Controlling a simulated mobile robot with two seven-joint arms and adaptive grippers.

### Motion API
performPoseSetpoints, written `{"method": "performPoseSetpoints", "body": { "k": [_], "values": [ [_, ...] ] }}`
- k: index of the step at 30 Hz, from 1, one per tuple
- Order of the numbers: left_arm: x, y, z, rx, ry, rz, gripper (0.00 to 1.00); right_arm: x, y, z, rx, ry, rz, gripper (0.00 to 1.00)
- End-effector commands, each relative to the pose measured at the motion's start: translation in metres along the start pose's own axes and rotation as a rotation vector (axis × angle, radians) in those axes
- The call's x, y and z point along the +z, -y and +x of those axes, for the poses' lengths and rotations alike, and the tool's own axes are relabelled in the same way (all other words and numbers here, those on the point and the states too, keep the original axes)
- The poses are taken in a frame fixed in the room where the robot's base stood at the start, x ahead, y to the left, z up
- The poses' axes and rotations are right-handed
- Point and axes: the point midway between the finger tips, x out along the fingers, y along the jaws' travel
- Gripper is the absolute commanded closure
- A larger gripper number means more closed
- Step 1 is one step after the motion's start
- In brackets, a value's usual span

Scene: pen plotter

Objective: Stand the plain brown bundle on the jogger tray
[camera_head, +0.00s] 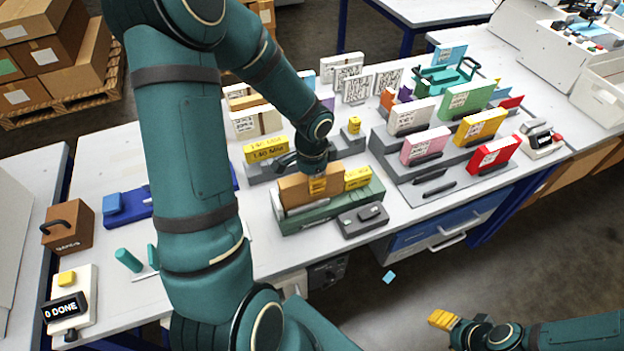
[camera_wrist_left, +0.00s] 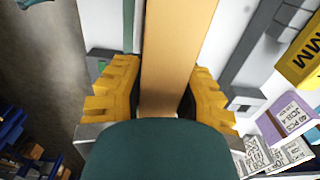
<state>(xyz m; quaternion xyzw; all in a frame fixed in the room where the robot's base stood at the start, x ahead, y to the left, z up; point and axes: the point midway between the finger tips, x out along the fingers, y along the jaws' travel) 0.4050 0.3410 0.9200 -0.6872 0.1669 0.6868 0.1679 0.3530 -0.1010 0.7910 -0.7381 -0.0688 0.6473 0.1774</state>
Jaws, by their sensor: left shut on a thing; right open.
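The plain brown bundle (camera_head: 298,190) is upright over the green jogger tray (camera_head: 345,205) near the table's front edge. Its lower part is behind the tray's front wall, and I cannot tell whether its bottom touches the tray. My left gripper (camera_head: 318,184) is shut on the bundle from above. In the left wrist view, the bundle (camera_wrist_left: 177,55) runs between the yellow fingers of my left gripper (camera_wrist_left: 168,98). My right gripper (camera_head: 443,319) is open and empty at the lower right, over the floor, away from the table.
A grey control box (camera_head: 363,220) stands in front of the tray. A grey rack behind it carries a yellow 1.60 MM sign (camera_head: 265,150). A stepped rack (camera_head: 440,172) with coloured packs stands to the right. A brown block with a handle (camera_head: 68,227) is at the left.

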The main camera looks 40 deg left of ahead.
Motion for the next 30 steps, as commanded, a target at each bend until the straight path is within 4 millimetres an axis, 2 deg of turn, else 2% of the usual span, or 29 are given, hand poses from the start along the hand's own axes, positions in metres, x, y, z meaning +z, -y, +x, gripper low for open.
{"method": "performPoseSetpoints", "body": {
  "k": [4, 5, 6, 15, 19, 23, 30],
  "values": [
    [0.0, 0.0, 0.004, 0.0, -0.001, 0.0, 1.0, 0.001, -0.001, 0.004, 0.0, 0.002, -0.001, 0.44],
    [0.0, 0.0, 0.003, 0.0, 0.0, 0.0, 0.56, 0.001, -0.001, 0.003, 0.0, 0.002, -0.001, 0.44],
    [0.0, 0.0, 0.003, 0.0, 0.0, 0.0, 0.46, 0.001, -0.001, 0.003, 0.0, 0.002, -0.001, 0.44],
    [0.0, 0.0, 0.002, 0.0, 0.0, 0.0, 0.46, 0.001, -0.001, 0.002, 0.0, 0.002, 0.0, 0.44],
    [0.0, 0.0, -0.004, -0.001, -0.001, 0.0, 0.46, -0.001, 0.001, -0.002, 0.0, -0.001, 0.001, 0.44],
    [-0.001, 0.001, -0.025, -0.004, -0.003, -0.001, 0.46, -0.003, 0.003, -0.007, 0.001, -0.006, 0.002, 0.44],
    [-0.001, 0.001, -0.076, -0.004, -0.003, 0.0, 0.46, -0.008, 0.007, -0.018, 0.002, -0.017, 0.005, 0.44]
  ]
}}
